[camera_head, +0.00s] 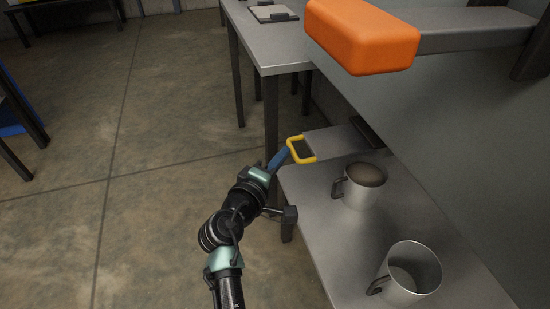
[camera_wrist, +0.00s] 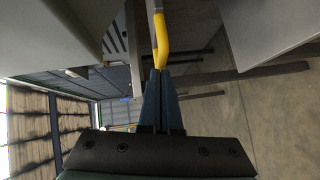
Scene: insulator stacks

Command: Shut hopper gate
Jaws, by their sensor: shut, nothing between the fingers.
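The gate is a flat grey plate (camera_head: 336,141) that sticks out to the left from a dark slot in the grey hopper wall (camera_head: 440,130). A yellow loop handle (camera_head: 303,161) is on its outer end. My gripper (camera_head: 287,151) has its blue fingers shut and empty, with the tips at the outer bar of the handle. In the wrist view my gripper (camera_wrist: 160,72) is pressed together just below the yellow handle (camera_wrist: 161,38). I cannot tell whether the tips touch it.
A mug with brown contents (camera_head: 363,186) stands on the low grey bench (camera_head: 335,235) below the gate. An empty metal mug (camera_head: 412,270) stands nearer. A big orange block (camera_head: 362,36) is above. A grey table (camera_head: 268,45) stands behind.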

